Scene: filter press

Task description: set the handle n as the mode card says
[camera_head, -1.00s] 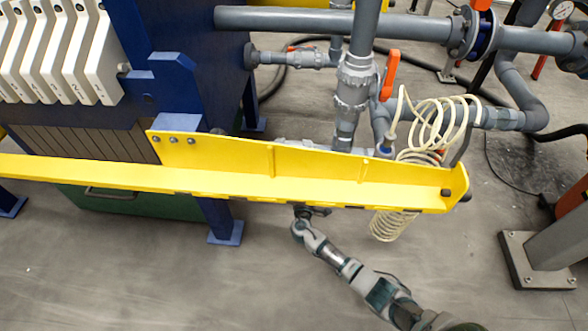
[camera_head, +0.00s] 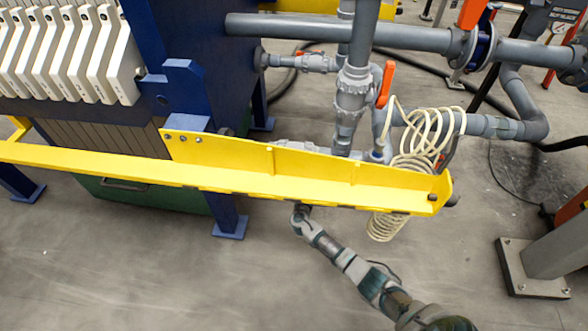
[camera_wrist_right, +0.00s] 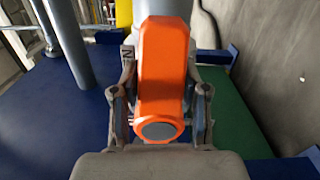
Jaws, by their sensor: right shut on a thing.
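In the right wrist view an orange handle (camera_wrist_right: 163,75) points toward the camera, with a grey round cap at its near end. A small plate marked N (camera_wrist_right: 127,53) is beside it, partly hidden. My right gripper (camera_wrist_right: 159,115) has one finger on each side of the handle and is shut on it. In the head view my right arm (camera_head: 345,255) reaches from the lower right to under the yellow beam (camera_head: 290,183), which hides the fingers and this handle. My left gripper is not in view. No mode card can be made out.
Grey pipes with another orange handle (camera_head: 386,84) stand behind the beam. A coiled cream hose (camera_head: 415,150) hangs at the beam's right end. The blue press frame (camera_head: 187,90) with white plates (camera_head: 122,70) is at the left. Open floor lies in front.

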